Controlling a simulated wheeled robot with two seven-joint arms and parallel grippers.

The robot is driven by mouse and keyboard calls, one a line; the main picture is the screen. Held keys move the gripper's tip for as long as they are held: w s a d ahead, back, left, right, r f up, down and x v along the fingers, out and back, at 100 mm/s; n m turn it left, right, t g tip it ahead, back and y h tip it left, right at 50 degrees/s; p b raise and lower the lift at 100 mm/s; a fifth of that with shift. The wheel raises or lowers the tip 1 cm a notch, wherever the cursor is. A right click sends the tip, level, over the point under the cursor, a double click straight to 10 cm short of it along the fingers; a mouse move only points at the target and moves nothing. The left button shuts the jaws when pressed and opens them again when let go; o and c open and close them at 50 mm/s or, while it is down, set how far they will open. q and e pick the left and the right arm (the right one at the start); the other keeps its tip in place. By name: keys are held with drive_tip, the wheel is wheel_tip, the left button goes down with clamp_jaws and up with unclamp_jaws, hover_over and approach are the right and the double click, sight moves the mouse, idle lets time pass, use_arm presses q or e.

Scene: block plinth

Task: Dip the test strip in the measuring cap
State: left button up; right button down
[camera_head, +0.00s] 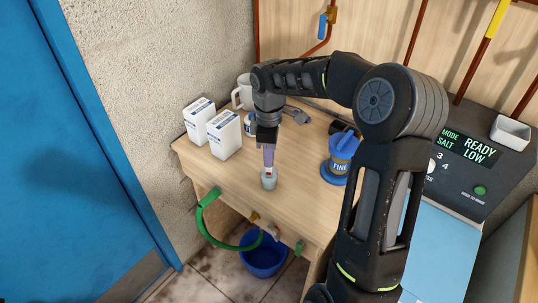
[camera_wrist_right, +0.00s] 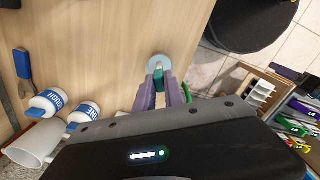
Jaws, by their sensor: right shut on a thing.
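My right gripper (camera_head: 268,153) points down over the front part of the wooden table, its purple fingers shut on the test strip (camera_head: 268,170). Only a small pale and red bit of the strip shows below the fingertips. The grey measuring cap (camera_head: 269,183) stands on the table directly below, and the strip's lower end appears at its mouth. I cannot tell how deep it reaches. In the right wrist view the gripper's fingertips (camera_wrist_right: 162,82) meet in front of the round pale cap (camera_wrist_right: 154,62), with the strip between them. My left gripper is not in view.
Two white cartons (camera_head: 224,136) stand left of the gripper, with a white mug (camera_head: 243,95) behind. A blue FINE container (camera_head: 341,152) stands to the right. A blue bucket (camera_head: 264,262) and green hose (camera_head: 203,218) are below the table.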

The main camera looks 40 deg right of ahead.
drive_tip(key=shift+r+p, duration=3.3)
drive_tip(key=shift+r, duration=1.2)
drive_tip(key=m, duration=0.3)
drive_tip(key=shift+w+d+f+m, duration=0.1)
drive_tip(key=shift+m, duration=0.2)
drive_tip(key=shift+f+m, duration=0.2)
drive_tip(key=shift+m, duration=0.6)
drive_tip(key=w+a+f+m+b, duration=0.1)
drive_tip(key=w+a+f+m, duration=0.1)
drive_tip(key=a, duration=0.6)
drive_tip(key=w+a+f+m+b, duration=0.1)
drive_tip(key=a+f+m, duration=0.1)
drive_tip(key=a, duration=0.7)
drive_tip(key=shift+w+a, duration=0.2)
drive_tip(key=shift+w, duration=0.2)
